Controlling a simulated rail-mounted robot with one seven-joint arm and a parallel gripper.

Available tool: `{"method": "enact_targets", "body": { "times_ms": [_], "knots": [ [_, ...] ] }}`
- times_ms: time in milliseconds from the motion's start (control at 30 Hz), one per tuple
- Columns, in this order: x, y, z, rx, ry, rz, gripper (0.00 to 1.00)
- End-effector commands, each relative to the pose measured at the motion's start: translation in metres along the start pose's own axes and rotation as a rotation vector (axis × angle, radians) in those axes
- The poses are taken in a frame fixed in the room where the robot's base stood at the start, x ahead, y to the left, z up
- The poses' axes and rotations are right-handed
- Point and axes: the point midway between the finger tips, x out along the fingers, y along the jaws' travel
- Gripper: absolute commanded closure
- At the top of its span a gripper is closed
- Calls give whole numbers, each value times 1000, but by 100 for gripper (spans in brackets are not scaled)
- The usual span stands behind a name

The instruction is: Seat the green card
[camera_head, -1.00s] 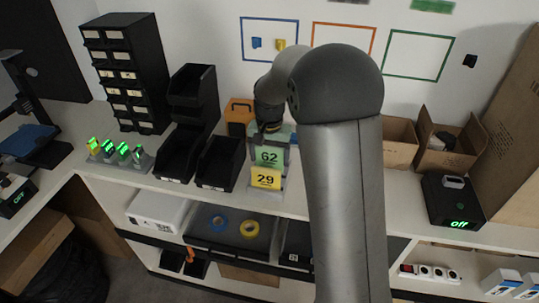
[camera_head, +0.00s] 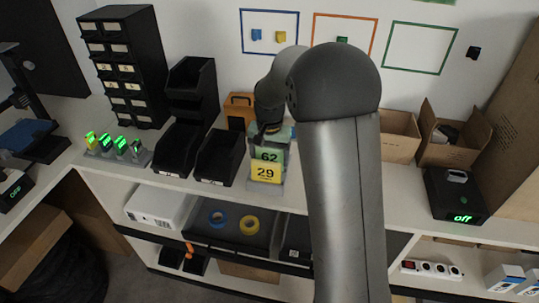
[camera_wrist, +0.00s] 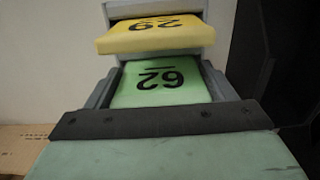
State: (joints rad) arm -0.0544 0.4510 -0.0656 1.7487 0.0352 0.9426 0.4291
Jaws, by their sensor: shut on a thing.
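The green card (camera_head: 268,154), marked 62, stands upright in a grey stepped holder (camera_head: 279,180), behind a yellow card (camera_head: 265,172) marked 29. My gripper (camera_head: 270,130) is above the holder, shut on the top of the green card. In the wrist view the green card (camera_wrist: 160,84) sits between the grey side rails of the holder (camera_wrist: 97,92), with the yellow card (camera_wrist: 155,35) beyond it. A dark finger bar of my gripper (camera_wrist: 155,120) crosses the green card. The card's lower edge is hidden behind the yellow card in the head view.
Open cartons (camera_head: 398,137) stand right of my arm. The shelf's front edge is close before the holder.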

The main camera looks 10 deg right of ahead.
Motion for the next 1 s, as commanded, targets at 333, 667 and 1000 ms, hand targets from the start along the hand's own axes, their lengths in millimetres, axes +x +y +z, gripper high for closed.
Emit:
{"method": "enact_targets", "body": {
  "times_ms": [333, 667, 1000],
  "knots": [
    [12, 0, 0, 0, 0, 0, 49],
    [12, 0, 0, 0, 0, 0, 0],
    [-27, 0, -1, 0, 4, -2, 0]
  ]
}}
